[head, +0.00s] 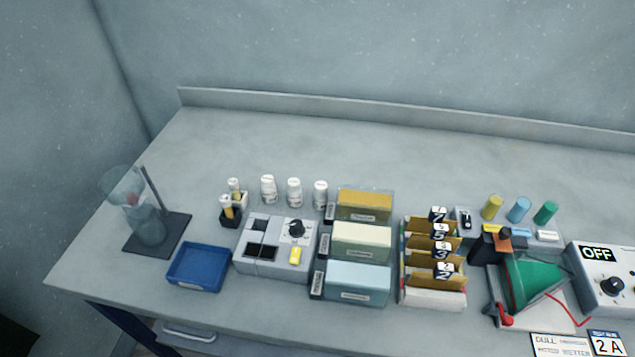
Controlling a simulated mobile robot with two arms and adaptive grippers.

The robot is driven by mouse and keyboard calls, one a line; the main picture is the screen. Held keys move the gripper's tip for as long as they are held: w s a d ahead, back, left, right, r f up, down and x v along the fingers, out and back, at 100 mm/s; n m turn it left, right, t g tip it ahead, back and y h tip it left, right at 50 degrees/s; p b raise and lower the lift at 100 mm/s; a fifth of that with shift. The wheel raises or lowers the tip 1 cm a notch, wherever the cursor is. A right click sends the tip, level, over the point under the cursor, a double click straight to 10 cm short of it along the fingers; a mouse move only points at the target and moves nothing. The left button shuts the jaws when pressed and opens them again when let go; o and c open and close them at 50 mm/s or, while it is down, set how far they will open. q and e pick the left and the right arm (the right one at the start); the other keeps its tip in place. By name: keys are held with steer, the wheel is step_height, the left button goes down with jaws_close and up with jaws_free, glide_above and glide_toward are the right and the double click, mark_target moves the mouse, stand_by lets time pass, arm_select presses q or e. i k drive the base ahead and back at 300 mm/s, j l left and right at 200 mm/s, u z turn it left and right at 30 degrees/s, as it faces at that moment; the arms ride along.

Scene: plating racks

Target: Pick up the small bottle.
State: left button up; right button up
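Three small white bottles with labels stand upright in a row behind the grey control box: a left one (268,190), a middle one (294,193) and a right one (320,195). Two slimmer white-topped containers (227,208) with yellowish lower parts stand in a black holder (232,220) left of them. I cannot tell which of these the task calls the small bottle. Neither of my grippers shows in the head view.
Grey control box (277,270), blue tray (198,268) and glass vessel on a stand (148,225) are at left. Labelled boxes (358,285), numbered file rack (430,299), coloured cylinders (518,209) and green funnel-shaped piece (530,280) stand right. The bench (300,135) is clear behind the bottles.

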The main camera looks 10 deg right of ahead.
mark_target(269, 189)
steer(key=k+u, duration=0.15)
steer(key=u, duration=0.25)
steer(key=k+j+u, duration=0.1)
steer(key=u, duration=0.25)
steer(key=k+j+u, duration=0.15)
steer(key=u, duration=0.25)
